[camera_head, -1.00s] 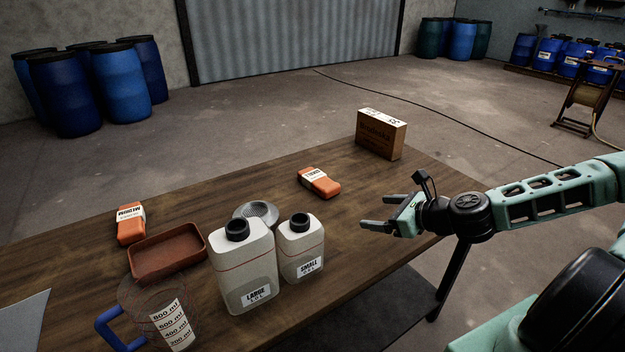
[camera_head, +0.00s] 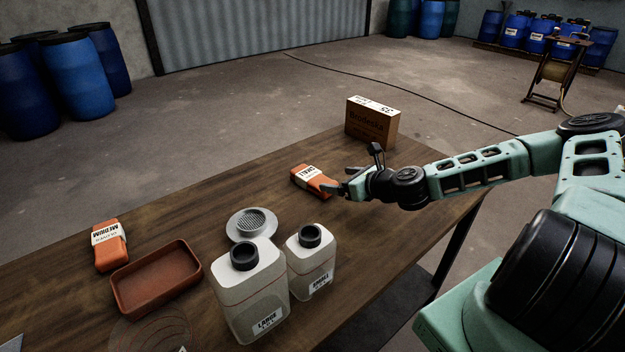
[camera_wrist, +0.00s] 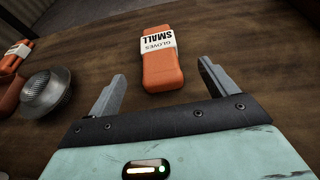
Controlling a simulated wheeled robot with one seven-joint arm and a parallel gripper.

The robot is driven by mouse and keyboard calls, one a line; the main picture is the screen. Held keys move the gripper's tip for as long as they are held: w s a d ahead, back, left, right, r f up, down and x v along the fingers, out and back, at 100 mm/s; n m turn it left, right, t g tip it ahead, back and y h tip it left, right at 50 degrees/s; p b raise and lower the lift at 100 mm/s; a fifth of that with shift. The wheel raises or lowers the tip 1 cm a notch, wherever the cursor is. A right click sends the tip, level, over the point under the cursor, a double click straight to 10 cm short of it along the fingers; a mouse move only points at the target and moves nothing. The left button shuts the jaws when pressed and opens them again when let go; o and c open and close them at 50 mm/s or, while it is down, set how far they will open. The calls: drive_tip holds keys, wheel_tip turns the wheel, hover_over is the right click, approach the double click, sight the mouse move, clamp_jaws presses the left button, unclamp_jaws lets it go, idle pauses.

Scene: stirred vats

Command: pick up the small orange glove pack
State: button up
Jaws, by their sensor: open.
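The small orange glove pack (camera_head: 314,180) lies flat on the wooden table, with a white band reading SMALL. In the wrist view the pack (camera_wrist: 163,70) lies just ahead of my gripper, its near end roughly between the two fingertips. My gripper (camera_wrist: 158,85) is open and empty, one finger on each side. In the head view my gripper (camera_head: 338,190) is at the pack's right end and partly overlaps it. I cannot tell how high the fingers are above the table. A second orange pack (camera_head: 108,244), marked MEDIUM, lies at the far left.
A cardboard box (camera_head: 372,124) stands behind the pack. A metal strainer (camera_head: 251,224), a large jug (camera_head: 250,295) and a small jug (camera_head: 312,262) stand left and in front. A brown tray (camera_head: 155,278) sits farther left. Table around the pack is clear.

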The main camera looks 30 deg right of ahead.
sight(315, 177)
drive_tip(key=p+x, duration=0.1)
drive_tip(key=x, duration=0.8)
drive_tip(key=shift+w+a+f, duration=0.15)
drive_tip(key=shift+w+a, duration=0.05)
drive_tip(key=shift+a, duration=0.05)
drive_tip(key=c, duration=1.1)
